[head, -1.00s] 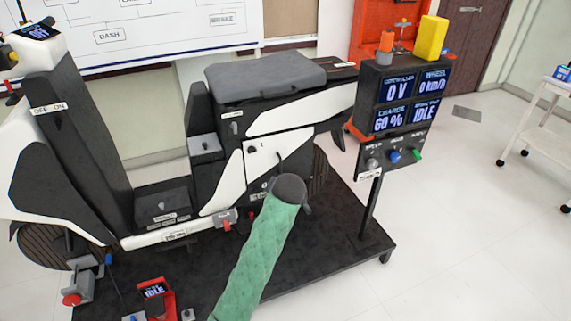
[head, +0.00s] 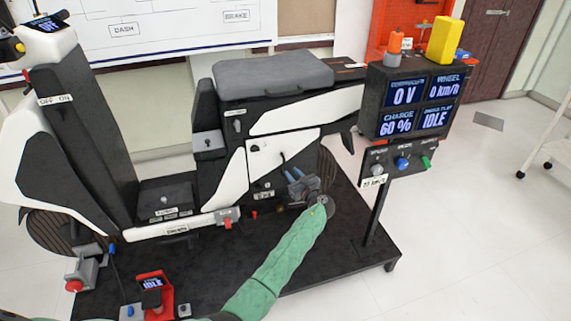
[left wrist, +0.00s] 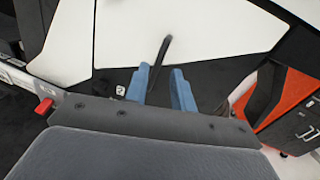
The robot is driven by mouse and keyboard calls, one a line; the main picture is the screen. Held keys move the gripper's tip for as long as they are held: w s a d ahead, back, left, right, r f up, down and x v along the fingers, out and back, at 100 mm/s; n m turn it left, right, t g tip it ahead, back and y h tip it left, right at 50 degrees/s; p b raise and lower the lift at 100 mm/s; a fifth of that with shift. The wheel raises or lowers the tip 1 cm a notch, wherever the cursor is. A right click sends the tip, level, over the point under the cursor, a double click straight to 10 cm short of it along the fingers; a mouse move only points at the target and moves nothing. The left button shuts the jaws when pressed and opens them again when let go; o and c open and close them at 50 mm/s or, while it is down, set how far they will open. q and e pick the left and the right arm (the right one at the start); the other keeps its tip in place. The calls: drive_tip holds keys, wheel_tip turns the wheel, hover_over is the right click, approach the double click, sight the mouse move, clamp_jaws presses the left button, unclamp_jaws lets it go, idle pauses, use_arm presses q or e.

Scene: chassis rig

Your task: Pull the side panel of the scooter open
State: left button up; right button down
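The scooter's white side panel (head: 262,160) sits below the seat and looks closed. A black handle (head: 284,158) stands out from its face. The panel (left wrist: 125,35) and the handle (left wrist: 164,50) also show in the left wrist view. My left gripper (head: 299,184) is just below and to the right of the handle, with blue fingers. My right gripper is out of view.
The scooter stands on a dark platform (head: 345,260). A display post (head: 372,215) with a screen box (head: 415,100) stands right of the panel. A red device (head: 154,294) lies at the platform's front. An orange-and-dark object (left wrist: 280,100) is right of the fingers in the wrist view.

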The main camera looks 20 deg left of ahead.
use_arm(q)
drive_tip(key=m, duration=0.1)
hover_over(284, 175)
drive_tip(key=shift+w+m+p, duration=0.3)
drive_tip(key=shift+w+p, duration=0.05)
drive_tip(key=shift+p, duration=0.1)
clamp_jaws()
